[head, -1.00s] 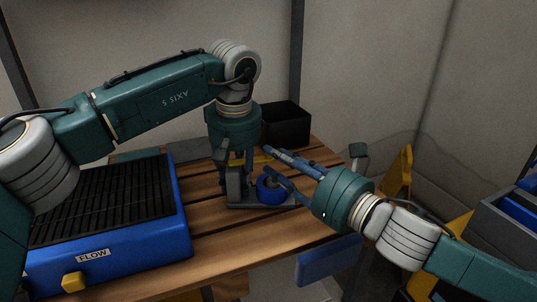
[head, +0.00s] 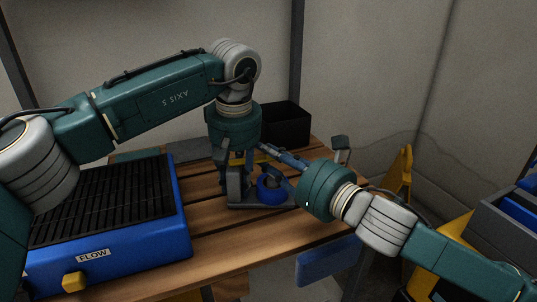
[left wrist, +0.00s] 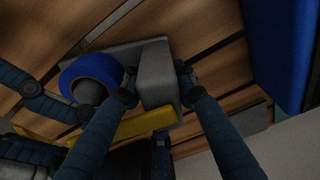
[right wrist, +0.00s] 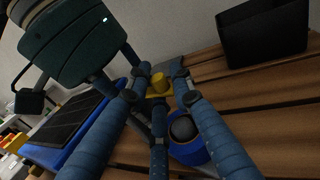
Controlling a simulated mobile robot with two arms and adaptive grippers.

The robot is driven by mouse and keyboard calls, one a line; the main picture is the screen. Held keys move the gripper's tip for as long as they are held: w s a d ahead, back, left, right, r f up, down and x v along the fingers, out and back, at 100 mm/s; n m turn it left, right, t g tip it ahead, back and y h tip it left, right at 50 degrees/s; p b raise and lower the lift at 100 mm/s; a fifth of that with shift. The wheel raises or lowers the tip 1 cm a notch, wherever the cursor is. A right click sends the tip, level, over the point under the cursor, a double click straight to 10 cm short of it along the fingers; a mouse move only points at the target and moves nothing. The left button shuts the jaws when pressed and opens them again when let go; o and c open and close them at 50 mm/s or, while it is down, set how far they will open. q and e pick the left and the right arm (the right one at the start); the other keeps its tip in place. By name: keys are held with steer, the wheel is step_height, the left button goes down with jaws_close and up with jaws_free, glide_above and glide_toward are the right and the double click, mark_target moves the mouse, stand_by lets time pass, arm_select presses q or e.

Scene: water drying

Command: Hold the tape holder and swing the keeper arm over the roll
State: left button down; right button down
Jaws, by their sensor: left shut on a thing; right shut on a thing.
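The tape holder has a grey base (head: 262,206) on the slatted table, a grey upright block (left wrist: 157,76), and a blue tape roll (head: 271,190) around a dark hub. My left gripper (head: 236,182) comes down from above, its fingers shut on the upright block. The yellow keeper arm (left wrist: 150,122) lies beside the roll, not across it, in the left wrist view. My right gripper (head: 267,159) reaches in from the right, above and behind the roll. In the right wrist view its fingertips are around the keeper arm's yellow end (right wrist: 158,84). Their contact is partly hidden.
A black bin (head: 286,124) stands at the table's back edge. A blue box with a dark grille (head: 110,200), marked FLOW, fills the left side. The slatted wooden table (head: 225,250) is bare in front of the holder.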

arm_select(q)
steer(key=shift+a+f, duration=0.1)
steer(key=shift+f, duration=0.15)
arm_select(e)
steer(key=shift+s+a+f+m+t+h, duration=0.15)
steer(key=shift+s+m+t+h, duration=0.15)
steer(key=shift+s+m+h, duration=0.2)
arm_select(q)
steer(key=shift+w, duration=0.1)
arm_select(e)
steer(key=shift+s+m+t+h, duration=0.25)
steer(key=shift+m+t+h, duration=0.1)
steer(key=shift+m+h, duration=0.25)
steer(key=shift+s+m+t+h, duration=0.2)
steer(key=shift+m+t+h, duration=0.2)
steer(key=shift+h, duration=0.3)
steer(key=c, duration=1.8)
jaws_free()
steer(key=shift+o, duration=0.2)
steer(key=shift+d, duration=0.2)
steer(key=shift+w, duration=0.1)
